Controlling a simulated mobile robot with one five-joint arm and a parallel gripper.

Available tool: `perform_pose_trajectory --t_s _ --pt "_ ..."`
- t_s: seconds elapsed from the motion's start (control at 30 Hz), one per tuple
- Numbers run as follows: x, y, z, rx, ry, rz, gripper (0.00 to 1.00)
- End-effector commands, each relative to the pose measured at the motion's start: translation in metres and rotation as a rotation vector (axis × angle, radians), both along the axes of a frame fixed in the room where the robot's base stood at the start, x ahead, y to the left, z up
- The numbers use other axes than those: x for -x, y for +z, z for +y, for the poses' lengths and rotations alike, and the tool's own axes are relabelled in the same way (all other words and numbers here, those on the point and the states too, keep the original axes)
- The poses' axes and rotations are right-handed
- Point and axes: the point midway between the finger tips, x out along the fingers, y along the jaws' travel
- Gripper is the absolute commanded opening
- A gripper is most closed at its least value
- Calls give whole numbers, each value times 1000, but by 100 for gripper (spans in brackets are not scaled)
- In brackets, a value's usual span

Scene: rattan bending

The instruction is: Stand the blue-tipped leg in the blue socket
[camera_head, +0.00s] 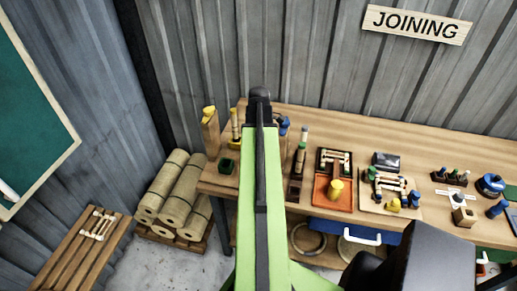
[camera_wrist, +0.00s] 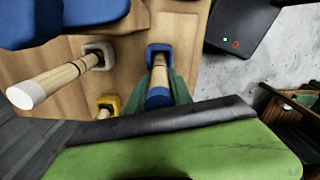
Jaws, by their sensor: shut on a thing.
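In the wrist view the blue-tipped leg (camera_wrist: 158,97) is a pale rattan stick with a blue band at its near end. My gripper (camera_wrist: 167,88) is shut on it, with green finger parts beside the leg and a dark pad across its near end. The leg's far end lines up with the blue socket (camera_wrist: 158,48) on the wooden surface. I cannot tell whether it is seated inside or just above the socket.
A white-tipped leg (camera_wrist: 55,82) stands in a grey socket (camera_wrist: 98,50) to the left. A yellow socket (camera_wrist: 110,101) lies nearby, and a large blue object (camera_wrist: 35,22) fills the upper left corner. The workbench (camera_head: 400,145) holds trays and parts at right.

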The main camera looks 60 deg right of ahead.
Motion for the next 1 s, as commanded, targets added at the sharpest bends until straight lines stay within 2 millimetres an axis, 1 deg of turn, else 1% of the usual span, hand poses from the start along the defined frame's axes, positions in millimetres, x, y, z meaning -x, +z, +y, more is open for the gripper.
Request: perform_pose_trajectory --t_s 0.5,0.53,0.7,1.0 --pt "0 -7 0 0 -1 0 0" --pt "0 -6 0 0 -1 0 31" --pt "0 -6 0 0 -1 0 52" --pt "1 -5 0 0 -1 0 52"
